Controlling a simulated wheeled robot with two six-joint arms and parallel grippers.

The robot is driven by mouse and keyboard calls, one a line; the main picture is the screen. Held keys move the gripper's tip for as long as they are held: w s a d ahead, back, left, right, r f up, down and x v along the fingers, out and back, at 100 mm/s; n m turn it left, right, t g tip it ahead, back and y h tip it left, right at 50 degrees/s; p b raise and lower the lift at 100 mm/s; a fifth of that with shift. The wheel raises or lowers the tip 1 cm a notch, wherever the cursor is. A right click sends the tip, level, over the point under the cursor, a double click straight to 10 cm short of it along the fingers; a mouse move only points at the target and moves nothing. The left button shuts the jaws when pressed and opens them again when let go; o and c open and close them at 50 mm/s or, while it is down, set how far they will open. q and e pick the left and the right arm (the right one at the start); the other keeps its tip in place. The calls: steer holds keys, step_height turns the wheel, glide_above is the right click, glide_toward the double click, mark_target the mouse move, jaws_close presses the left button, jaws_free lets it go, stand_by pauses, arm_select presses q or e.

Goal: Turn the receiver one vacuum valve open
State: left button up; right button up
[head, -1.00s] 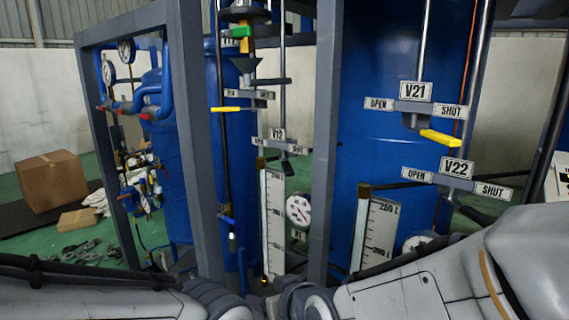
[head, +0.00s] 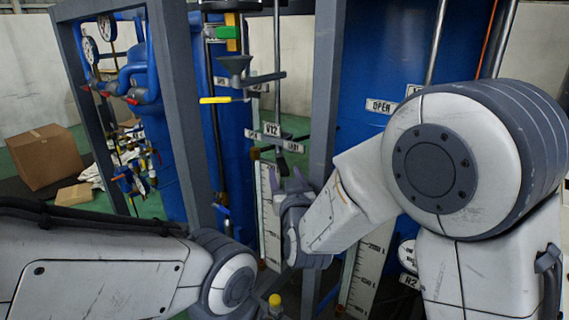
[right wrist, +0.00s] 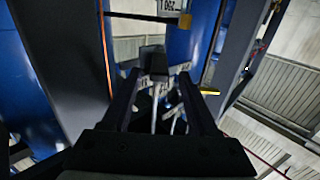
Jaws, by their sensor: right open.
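The V12 plate (head: 271,130) is on the rig in the head view, with OPEN and SHUT labels and a dark handle (head: 291,146) at its front. A yellow valve handle (head: 222,100) lies roughly level, higher and to the left. My right gripper (head: 290,178) is open, just below the V12 handle with its fingers pointing up. In the right wrist view a dark block (right wrist: 153,60) shows between the open fingers, apparently this handle; contact cannot be told. My left arm crosses the lower left; its gripper is out of the picture.
Grey frame posts (head: 325,80) stand close on either side of V12. A white level scale (head: 268,215) stands below it. My right arm partly covers another OPEN label (head: 381,106) at right. Cardboard boxes (head: 45,157) lie on the floor at far left.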

mark_target(281, 157)
steer(key=shift+w+a+p, duration=0.2)
steer(key=shift+w+p, duration=0.15)
steer(key=shift+w, duration=0.95)
jaws_close()
stand_by(0.5)
